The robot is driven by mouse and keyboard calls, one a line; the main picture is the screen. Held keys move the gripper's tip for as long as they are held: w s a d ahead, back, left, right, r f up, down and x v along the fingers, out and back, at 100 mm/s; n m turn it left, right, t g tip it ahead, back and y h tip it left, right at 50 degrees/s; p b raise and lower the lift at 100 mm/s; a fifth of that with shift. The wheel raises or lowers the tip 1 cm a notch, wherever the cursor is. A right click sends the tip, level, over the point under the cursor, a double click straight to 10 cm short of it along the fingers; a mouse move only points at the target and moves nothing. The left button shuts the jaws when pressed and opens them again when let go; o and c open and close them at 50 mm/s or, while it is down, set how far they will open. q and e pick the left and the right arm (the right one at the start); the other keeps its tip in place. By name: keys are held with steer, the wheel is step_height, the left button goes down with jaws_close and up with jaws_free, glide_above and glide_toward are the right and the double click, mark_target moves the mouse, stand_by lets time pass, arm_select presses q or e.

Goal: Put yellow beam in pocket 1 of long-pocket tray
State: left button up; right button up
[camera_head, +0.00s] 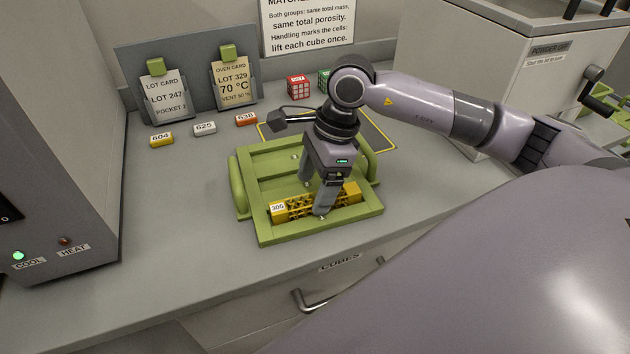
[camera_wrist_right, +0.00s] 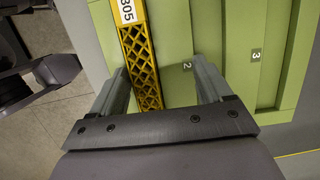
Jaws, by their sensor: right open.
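The yellow lattice beam (camera_head: 293,207), labelled 305, lies lengthwise along the front pocket of the green long-pocket tray (camera_head: 262,170). In the right wrist view the beam (camera_wrist_right: 141,55) runs between my fingers, nearer the left finger. The tray (camera_wrist_right: 231,40) there shows the numbers 2 and 3 on its other pockets; no number shows at the beam's pocket. Whether the beam sits fully flat is hard to tell. My right gripper (camera_head: 314,198) points down at the beam, open, with a finger on each side. The fingers hide part of the beam. My left gripper is out of view.
Small yellow (camera_head: 161,140), white (camera_head: 205,129) and orange (camera_head: 246,119) labelled blocks lie behind the tray. A red cube (camera_head: 298,86) and a green cube (camera_head: 324,80) are beyond. Bare counter lies left of the tray.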

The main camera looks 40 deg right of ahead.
steer(key=shift+s+f, duration=0.2)
steer(key=shift+w+p+v, duration=0.2)
steer(key=shift+p+v, duration=1.2)
steer(key=shift+v, duration=1.2)
steer(key=shift+d+r, duration=0.1)
steer(key=v, duration=0.7)
steer(key=shift+b, duration=0.35)
